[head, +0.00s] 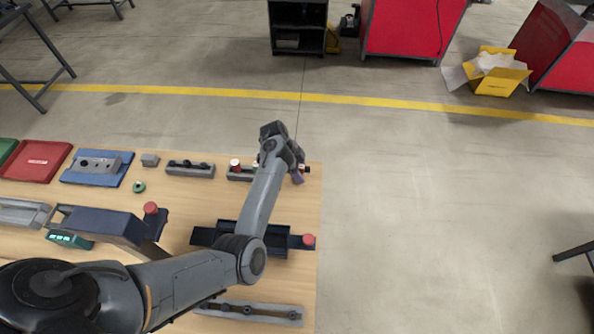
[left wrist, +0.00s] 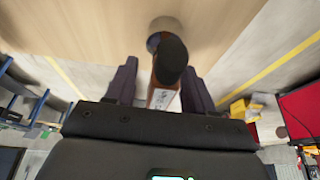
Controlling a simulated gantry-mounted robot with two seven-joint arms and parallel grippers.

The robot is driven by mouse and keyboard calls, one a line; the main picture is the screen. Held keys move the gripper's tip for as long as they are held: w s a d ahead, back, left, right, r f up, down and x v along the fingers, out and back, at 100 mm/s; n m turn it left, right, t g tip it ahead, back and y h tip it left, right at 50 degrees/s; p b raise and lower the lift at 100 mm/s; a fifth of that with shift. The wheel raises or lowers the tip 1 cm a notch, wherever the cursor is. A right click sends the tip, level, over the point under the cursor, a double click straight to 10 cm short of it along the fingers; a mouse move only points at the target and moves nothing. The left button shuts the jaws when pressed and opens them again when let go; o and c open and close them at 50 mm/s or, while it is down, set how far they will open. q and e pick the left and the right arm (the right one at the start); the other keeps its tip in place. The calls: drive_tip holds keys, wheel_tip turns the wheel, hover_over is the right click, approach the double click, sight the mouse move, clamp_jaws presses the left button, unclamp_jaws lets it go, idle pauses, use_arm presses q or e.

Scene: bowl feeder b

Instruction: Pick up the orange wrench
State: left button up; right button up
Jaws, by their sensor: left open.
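My left gripper (head: 297,174) hangs at the table's right edge in the head view, pointing down. In the left wrist view its two dark fingers (left wrist: 158,82) are apart, on either side of an upright thing with a black rounded top and a brownish-orange body with a pale label (left wrist: 164,80). This may be the orange wrench; its shape is too foreshortened to be sure. I cannot tell whether the fingers touch it. In the head view the arm hides most of that spot, and no orange wrench shows clearly. My right gripper is not in view.
The wooden table (head: 170,215) holds a grey holder (head: 190,170), a blue tray (head: 70,179), a red tray (head: 38,163) and a dark fixture (head: 215,236) under my arm. A grey rail (head: 270,314) lies near the front. Open floor lies to the right.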

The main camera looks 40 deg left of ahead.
use_arm(q)
clamp_jaws()
drive_tip(key=shift+r, duration=0.15)
idle(0.4)
